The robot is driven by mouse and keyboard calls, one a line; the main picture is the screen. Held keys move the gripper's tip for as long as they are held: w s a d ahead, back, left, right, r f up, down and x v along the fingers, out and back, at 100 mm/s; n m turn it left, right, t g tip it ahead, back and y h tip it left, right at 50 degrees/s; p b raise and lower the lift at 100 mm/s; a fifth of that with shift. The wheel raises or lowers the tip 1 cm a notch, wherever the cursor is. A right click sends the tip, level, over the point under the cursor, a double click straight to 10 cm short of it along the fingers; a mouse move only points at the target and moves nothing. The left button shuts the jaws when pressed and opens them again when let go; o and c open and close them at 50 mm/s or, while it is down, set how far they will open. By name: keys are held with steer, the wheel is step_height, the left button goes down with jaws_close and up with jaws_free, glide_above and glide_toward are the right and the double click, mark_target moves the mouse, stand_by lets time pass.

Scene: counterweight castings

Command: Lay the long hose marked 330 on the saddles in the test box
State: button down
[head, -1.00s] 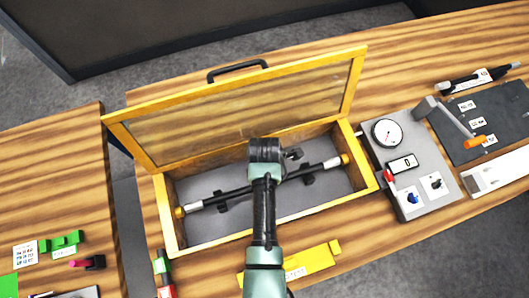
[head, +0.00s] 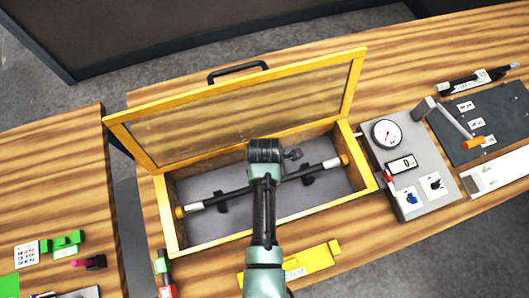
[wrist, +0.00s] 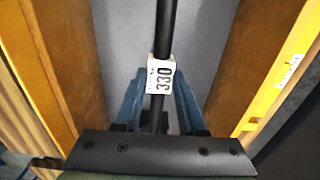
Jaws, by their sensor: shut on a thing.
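The long black hose (head: 232,195) has pale bands and yellow ends and lies lengthwise inside the open yellow test box (head: 212,246). Its white tag marked 330 (wrist: 161,77) faces the wrist camera. Two dark saddles (head: 220,202) (head: 308,180) show under the hose; I cannot tell whether it touches them. My gripper (head: 266,170) is over the middle of the box. In the wrist view its blue fingers (wrist: 160,95) stand on both sides of the hose, shut on it near the tag. My wrist hides the hose's middle in the head view.
The box's clear lid (head: 235,115) stands open at the back. A grey panel with a gauge (head: 387,133) stands right of the box. A yellow block (head: 305,262) lies in front. A dark board (head: 480,122) with another hose (head: 475,80) is at far right.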

steer(key=shift+f+b, duration=0.55)
steer(key=shift+f, duration=0.15)
steer(key=shift+c, duration=2)
jaws_free()
step_height(320, 180, up, 5)
steer(key=p, duration=0.5)
steer(key=shift+r, duration=1.05)
